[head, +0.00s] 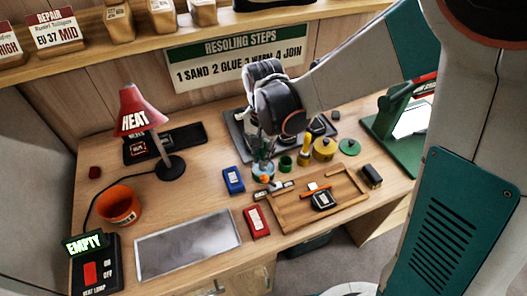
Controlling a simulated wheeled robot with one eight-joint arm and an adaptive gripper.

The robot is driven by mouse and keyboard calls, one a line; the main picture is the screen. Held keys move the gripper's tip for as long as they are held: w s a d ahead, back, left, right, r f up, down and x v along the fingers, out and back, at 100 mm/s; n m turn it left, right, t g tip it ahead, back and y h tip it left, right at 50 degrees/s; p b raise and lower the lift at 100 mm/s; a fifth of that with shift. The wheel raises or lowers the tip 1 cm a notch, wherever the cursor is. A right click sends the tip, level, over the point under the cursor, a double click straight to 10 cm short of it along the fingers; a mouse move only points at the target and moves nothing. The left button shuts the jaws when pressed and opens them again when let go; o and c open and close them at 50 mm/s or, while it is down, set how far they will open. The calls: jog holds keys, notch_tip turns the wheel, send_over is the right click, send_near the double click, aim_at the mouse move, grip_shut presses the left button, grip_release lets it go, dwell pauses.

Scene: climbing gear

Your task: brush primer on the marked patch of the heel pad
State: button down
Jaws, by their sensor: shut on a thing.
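My gripper (265,160) points down over the middle of the bench, left of a small green pot (286,163). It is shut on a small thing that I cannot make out. A pale-blue and orange shape (263,175) shows just below the fingers; whether it is held or stands on the bench is unclear. A small black block with a pale mark (322,200), possibly the heel pad, lies in a wooden tray (285,222). An orange stick (317,187) lies behind it. I cannot tell where the brush is.
A yellow bottle (304,152), yellow tin (324,149) and green disc (349,147) stand behind the tray. Blue (233,180) and red (257,222) boxes lie left of it. A red heat lamp (142,115), orange pot (119,206) and bare metal plate (187,244) are further left.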

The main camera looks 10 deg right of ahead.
jog(key=shift+r, duration=0.1)
jog(key=shift+r+p, duration=2.5)
jog(key=shift+r, duration=0.9)
